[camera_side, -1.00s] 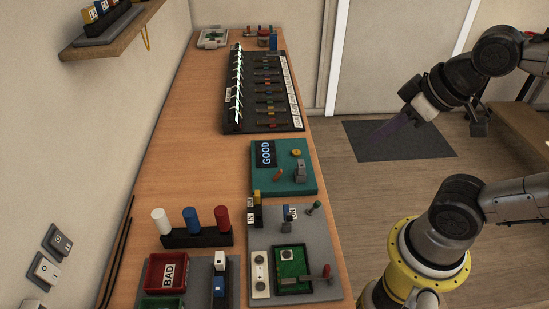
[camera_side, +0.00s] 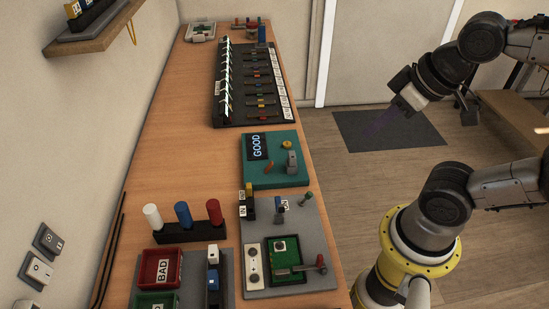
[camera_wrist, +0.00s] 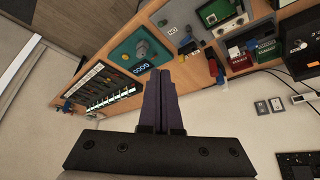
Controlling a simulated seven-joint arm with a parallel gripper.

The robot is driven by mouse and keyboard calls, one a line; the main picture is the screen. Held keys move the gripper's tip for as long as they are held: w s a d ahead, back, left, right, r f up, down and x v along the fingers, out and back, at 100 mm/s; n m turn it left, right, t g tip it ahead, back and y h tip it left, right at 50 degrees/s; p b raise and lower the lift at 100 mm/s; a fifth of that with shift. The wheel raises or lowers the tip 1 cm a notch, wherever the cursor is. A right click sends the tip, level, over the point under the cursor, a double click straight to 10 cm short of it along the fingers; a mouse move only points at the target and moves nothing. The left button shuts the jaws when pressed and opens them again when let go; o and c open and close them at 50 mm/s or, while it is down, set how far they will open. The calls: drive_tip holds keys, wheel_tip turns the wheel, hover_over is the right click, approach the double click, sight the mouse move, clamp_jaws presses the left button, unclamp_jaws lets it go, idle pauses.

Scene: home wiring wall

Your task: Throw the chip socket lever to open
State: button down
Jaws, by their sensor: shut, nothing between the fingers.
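The chip socket is a green square (camera_side: 284,262) on a grey panel at the front of the bench in the side view, with a small chip-like block (camera_side: 279,245) on it. Its lever (camera_side: 320,262) has a red knob and a thin bar lying low across the socket's near part. In the wrist view the green socket (camera_wrist: 215,12) is at the top edge; the lever is too small to tell there. My gripper (camera_side: 376,130) is in the air to the right of the bench, well apart from the lever. Its purple fingers (camera_wrist: 160,74) are together and empty.
A teal GOOD panel (camera_side: 275,170) and a long black rack (camera_side: 250,112) lie farther back. A red BAD bin (camera_side: 148,268) and a stand with white, blue and red pegs (camera_side: 186,236) are left of the socket panel. The air between my gripper and the bench looks free.

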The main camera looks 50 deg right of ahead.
drive_tip(key=c, duration=1.2)
unclamp_jaws()
drive_tip(key=shift+o, duration=1.3)
drive_tip(key=shift+w+r+n, duration=0.1)
drive_tip(key=shift+n, duration=0.4)
drive_tip(key=shift+o, duration=0.7)
drive_tip(key=w+r+n, duration=0.2)
drive_tip(key=shift+w+r+t, duration=0.3)
drive_tip(key=n+g, duration=0.6)
hover_over(271, 163)
wheel_tip(271, 163, down, 18)
drive_tip(key=r, duration=0.1)
wheel_tip(271, 163, down, 14)
drive_tip(key=shift+r, duration=0.25)
